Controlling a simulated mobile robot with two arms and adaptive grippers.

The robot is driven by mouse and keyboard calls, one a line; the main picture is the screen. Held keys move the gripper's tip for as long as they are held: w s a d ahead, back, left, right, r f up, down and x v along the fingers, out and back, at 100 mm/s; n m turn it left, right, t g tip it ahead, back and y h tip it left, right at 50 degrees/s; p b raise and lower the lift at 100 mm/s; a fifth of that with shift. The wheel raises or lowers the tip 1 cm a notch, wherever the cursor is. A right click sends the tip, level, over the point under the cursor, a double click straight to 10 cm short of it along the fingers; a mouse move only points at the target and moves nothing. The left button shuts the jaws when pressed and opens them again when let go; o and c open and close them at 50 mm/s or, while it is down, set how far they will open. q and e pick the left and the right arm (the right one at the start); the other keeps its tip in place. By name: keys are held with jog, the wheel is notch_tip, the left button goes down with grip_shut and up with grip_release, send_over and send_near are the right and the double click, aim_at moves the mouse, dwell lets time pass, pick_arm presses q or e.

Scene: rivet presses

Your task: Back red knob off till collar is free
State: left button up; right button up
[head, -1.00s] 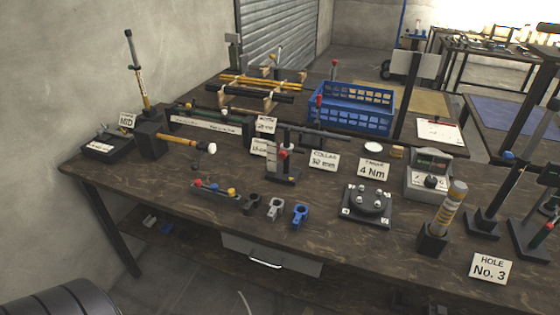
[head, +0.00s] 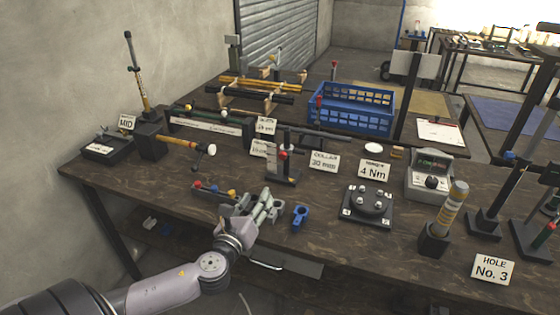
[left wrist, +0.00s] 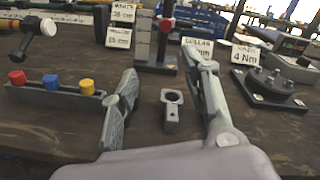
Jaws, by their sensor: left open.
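A red knob (head: 283,155) sits on the front of a dark upright stand (head: 282,175) that carries a horizontal dark rod; the knob also shows in the left wrist view (left wrist: 166,26). Whether a collar sits on that rod cannot be made out. My left gripper (head: 260,205) is open over the table's front part, in front of the stand. In the left wrist view a grey collar (left wrist: 172,108) stands on the table between the spread fingers, apparently untouched. A dark collar seen earlier is hidden by the gripper.
A strip with red, blue and yellow knobs (left wrist: 55,90) lies left of the gripper. A black plate with posts (head: 367,206) and a gauge box (head: 430,175) stand to the right. A blue crate (head: 350,110) is behind. Bare tabletop lies around the blue collar.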

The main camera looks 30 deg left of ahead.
aim_at(282, 157)
pick_arm(q)
jog(key=shift+m, duration=0.9)
jog(key=x, duration=1.2)
jog(key=d+r+x, duration=0.1)
jog(key=x, duration=0.5)
jog(key=shift+w+r+p, duration=0.1)
jog(key=shift+p, duration=0.3)
jog(key=shift+c, duration=0.4)
grip_shut()
